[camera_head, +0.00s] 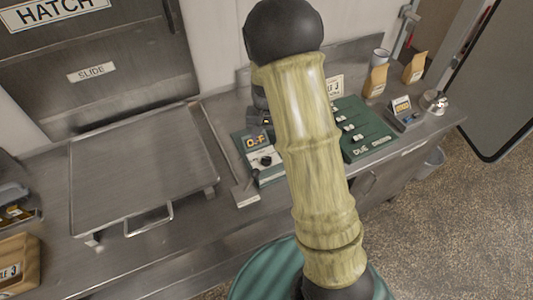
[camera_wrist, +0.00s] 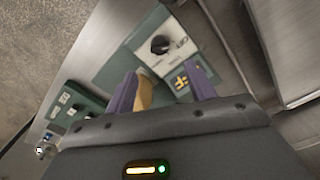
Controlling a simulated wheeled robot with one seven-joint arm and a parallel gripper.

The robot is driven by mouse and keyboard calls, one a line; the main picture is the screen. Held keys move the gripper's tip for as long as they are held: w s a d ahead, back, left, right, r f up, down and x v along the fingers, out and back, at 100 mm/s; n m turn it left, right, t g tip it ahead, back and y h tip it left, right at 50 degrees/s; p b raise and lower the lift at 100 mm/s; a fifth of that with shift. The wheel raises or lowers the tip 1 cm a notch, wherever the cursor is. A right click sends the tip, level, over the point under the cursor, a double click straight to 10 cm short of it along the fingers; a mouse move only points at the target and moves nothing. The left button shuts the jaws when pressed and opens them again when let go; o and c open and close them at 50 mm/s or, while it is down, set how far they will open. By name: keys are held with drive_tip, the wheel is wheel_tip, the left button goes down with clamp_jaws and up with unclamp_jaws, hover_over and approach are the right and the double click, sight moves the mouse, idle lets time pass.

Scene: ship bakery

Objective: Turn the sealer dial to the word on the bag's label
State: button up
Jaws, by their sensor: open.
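The sealer is a green unit with a white panel (camera_head: 268,172) on the counter, partly hidden behind my arm in the head view. Its black dial (camera_head: 265,160) has a white pointer mark; in the wrist view the dial (camera_wrist: 160,44) is just beyond my fingertips.
A green slider board (camera_head: 360,132), a small device with an orange display (camera_head: 402,112) and a silver bell (camera_head: 434,102) stand to the right. A steel tray-like platform (camera_head: 145,180) is at left, below a hatch. A tan patch beside one finger in the wrist view is unclear.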

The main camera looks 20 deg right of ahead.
sight(267, 158)
wheel_tip(267, 158, down, 10)
drive_tip(key=shift+r+p, duration=0.1)
drive_tip(key=shift+p, duration=0.9)
drive_tip(key=shift+c, duration=0.4)
drive_tip(key=c, duration=0.9)
